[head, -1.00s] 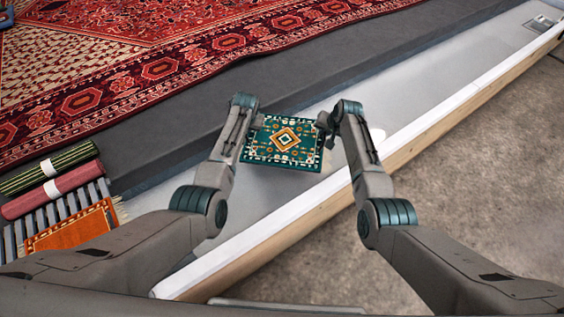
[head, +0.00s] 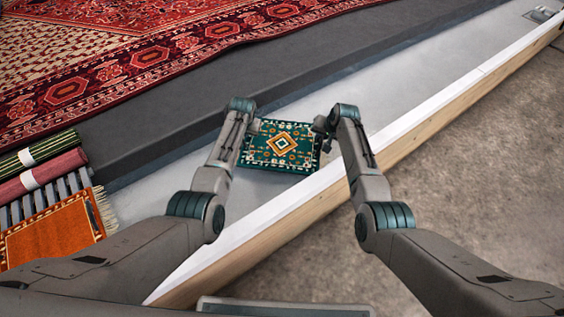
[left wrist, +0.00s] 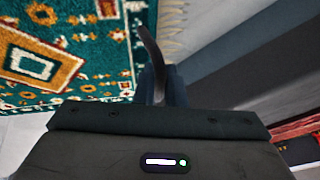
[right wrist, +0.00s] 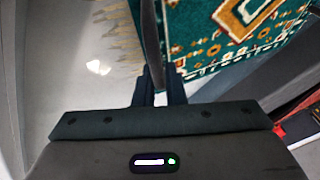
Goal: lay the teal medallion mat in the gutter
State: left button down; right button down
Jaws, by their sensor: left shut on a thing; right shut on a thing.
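The teal medallion mat (head: 283,146) has an orange diamond in its middle and is stretched between my two grippers. It is over the pale floor of the gutter (head: 400,92); I cannot tell whether it touches it. My left gripper (head: 250,127) is shut on the mat's left edge. The mat's patterned face and fringe also show in the left wrist view (left wrist: 95,45). My right gripper (head: 325,127) is shut on the mat's right edge. The mat also shows in the right wrist view (right wrist: 205,45), its fringe beside the finger.
A large red patterned rug (head: 140,55) lies on the dark ledge (head: 190,112) at the left. A green roll (head: 40,148), a red roll (head: 45,175) and an orange mat (head: 50,235) lie at the lower left. A white curb with wooden side (head: 410,135) bounds the gutter on the right.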

pick_arm(q)
jog(key=shift+f, duration=0.4)
pick_arm(e)
jog(key=shift+f, duration=0.3)
